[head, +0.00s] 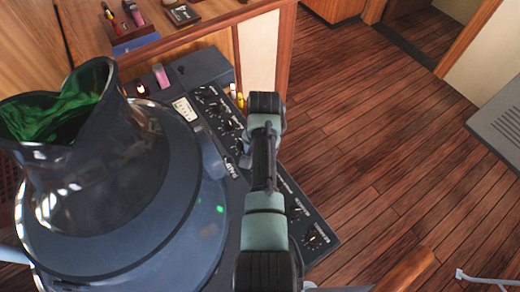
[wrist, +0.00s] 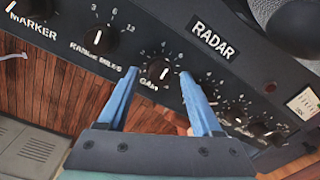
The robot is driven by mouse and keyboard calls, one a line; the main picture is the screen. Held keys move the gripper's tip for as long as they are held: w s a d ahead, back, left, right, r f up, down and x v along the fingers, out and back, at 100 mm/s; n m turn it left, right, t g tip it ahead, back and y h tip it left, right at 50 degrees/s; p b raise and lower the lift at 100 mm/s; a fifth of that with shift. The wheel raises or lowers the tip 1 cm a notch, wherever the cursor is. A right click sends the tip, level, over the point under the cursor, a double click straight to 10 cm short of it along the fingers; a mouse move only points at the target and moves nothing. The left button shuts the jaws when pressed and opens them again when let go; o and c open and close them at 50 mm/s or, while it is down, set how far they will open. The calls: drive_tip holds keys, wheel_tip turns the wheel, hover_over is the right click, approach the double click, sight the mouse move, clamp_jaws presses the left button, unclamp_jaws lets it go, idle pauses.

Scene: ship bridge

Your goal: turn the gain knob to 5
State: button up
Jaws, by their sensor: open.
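The gain knob (wrist: 158,70) is a small black knob with a pale pointer line on the dark radar panel (wrist: 170,18). Its label and a ring of small numbers show in the wrist view; the pointer looks roughly upward, but its exact reading is too small to tell. My gripper (wrist: 158,74) is open, with one blue finger on each side of the knob. The fingertips appear close to it; I cannot tell whether they touch. In the head view my arm covers this part of the panel, and the knob and fingers are hidden.
The range knob (wrist: 102,40) and marker knob (wrist: 36,8) lie left of the gain knob in the wrist view; several smaller knobs (wrist: 232,112) lie right. The large radar hood (head: 100,190) stands left of my arm. Open wooden floor (head: 380,150) lies to the right.

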wheel_tip(320, 180, up, 13)
drive_tip(key=shift+s+d+b, duration=0.15)
drive_tip(key=shift+d+b, duration=0.1)
drive_tip(key=shift+b, duration=0.15)
drive_tip(key=shift+f, duration=0.15)
